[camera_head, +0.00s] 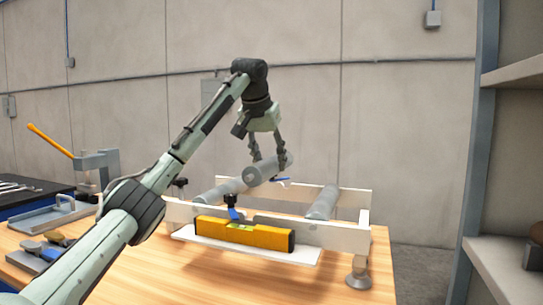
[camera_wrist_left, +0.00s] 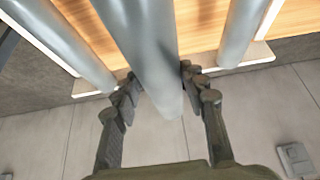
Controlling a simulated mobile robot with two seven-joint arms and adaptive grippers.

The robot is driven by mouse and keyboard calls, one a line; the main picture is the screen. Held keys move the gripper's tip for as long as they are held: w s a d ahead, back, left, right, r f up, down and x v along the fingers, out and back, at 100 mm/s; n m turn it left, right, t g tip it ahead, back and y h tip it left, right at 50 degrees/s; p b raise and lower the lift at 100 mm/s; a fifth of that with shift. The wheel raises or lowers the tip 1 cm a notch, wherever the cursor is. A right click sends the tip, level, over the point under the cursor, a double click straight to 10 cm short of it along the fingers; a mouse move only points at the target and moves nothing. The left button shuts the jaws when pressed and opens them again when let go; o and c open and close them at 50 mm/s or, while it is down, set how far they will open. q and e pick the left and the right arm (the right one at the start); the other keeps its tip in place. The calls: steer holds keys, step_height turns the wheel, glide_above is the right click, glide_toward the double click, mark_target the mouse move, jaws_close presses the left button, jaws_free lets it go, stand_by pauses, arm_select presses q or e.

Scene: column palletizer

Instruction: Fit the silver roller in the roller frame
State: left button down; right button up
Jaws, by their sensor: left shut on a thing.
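The silver roller (camera_head: 263,172) is a grey metal cylinder held above the roller frame (camera_head: 335,235), tilted slightly in the head view. My left gripper (camera_head: 268,160) is shut on it, one finger on each side. In the left wrist view the roller (camera_wrist_left: 147,50) runs between the fingers of the gripper (camera_wrist_left: 158,85), its end poking past them. The frame has two white side rails, with a grey roller (camera_head: 219,190) on the left and another (camera_head: 322,203) on the right. A gap lies between these two, below the held roller. My right gripper is not in view.
A yellow spirit level (camera_head: 243,234) stands along the frame's front. A blue-and-black clamp (camera_head: 233,208) sits at the front rail. A vise-like tool (camera_head: 95,165) and a grey tray (camera_head: 48,215) are at the left. Shelving (camera_head: 508,262) stands at the right.

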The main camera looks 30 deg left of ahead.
arm_select(q)
steer(key=shift+f, duration=2.75)
steer(key=shift+f, duration=0.6)
steer(key=shift+f+b, duration=0.3)
steer(key=shift+f, duration=0.7)
stand_by(0.4)
steer(key=c, duration=0.8)
jaws_free()
steer(key=shift+s, duration=0.1)
steer(key=shift+o, duration=0.2)
steer(key=shift+f, duration=0.1)
